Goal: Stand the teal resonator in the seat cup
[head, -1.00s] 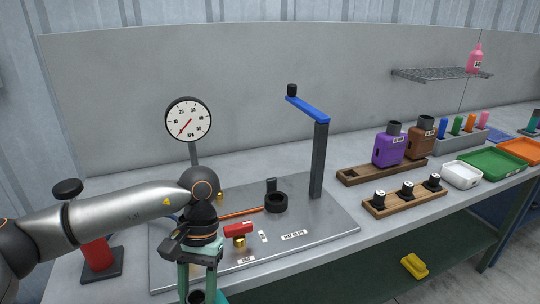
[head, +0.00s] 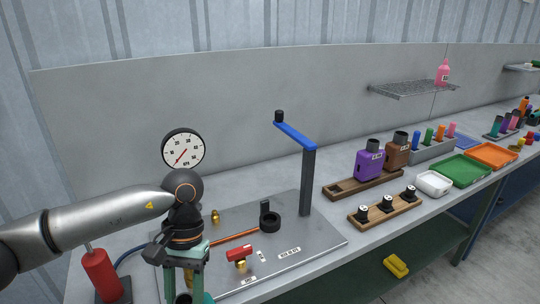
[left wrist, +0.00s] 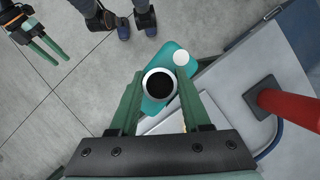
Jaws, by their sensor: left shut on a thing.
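The teal resonator (left wrist: 176,55) is between the fingers of my left gripper (left wrist: 157,90), which is shut on it. Its round white-rimmed mouth faces the left wrist camera. In the head view my left gripper (head: 183,282) is at the bottom, in front of the metal plate's left part, and most of the resonator is cut off below. The seat cup looks to be the black ring (head: 270,223) on the plate, right of and beyond the gripper, with nothing in it. My right gripper (left wrist: 43,46) shows at the left wrist view's upper left, open and empty.
A blue crank arm (head: 296,135) on a grey post overhangs near the ring. A gauge (head: 183,149) stands behind, a red cylinder (head: 101,273) at left. A red-handled valve (head: 239,253) is on the plate (head: 215,225). Wooden racks (head: 385,210) and trays lie right.

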